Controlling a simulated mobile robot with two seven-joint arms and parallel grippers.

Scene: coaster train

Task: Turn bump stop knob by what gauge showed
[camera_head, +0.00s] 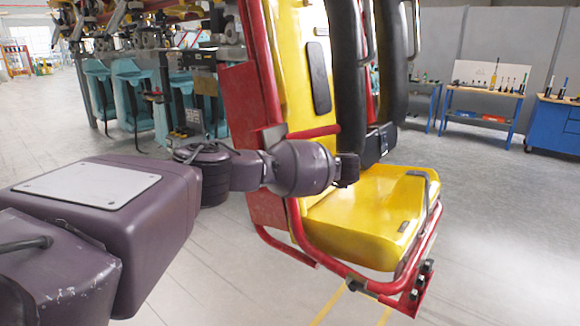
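A yellow coaster seat (365,215) in a red frame (257,120) hangs in the middle. Black padded restraints (345,70) run down its front. My purple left arm reaches in from the left, across the red frame. Its dark end, my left gripper (347,169), is beside the seat, just above the cushion and close to a black box-like part (378,142). I cannot see its fingers clearly or tell whether it touches anything. I cannot make out a bump stop knob or a gauge. My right gripper is not in view.
Red lower rails end in a bracket with black bolts (424,270). Behind on the left stand several teal seats (133,90) and machinery. Blue workbenches with tools (482,103) line the back right. The grey floor at right is clear, with yellow lines below the seat.

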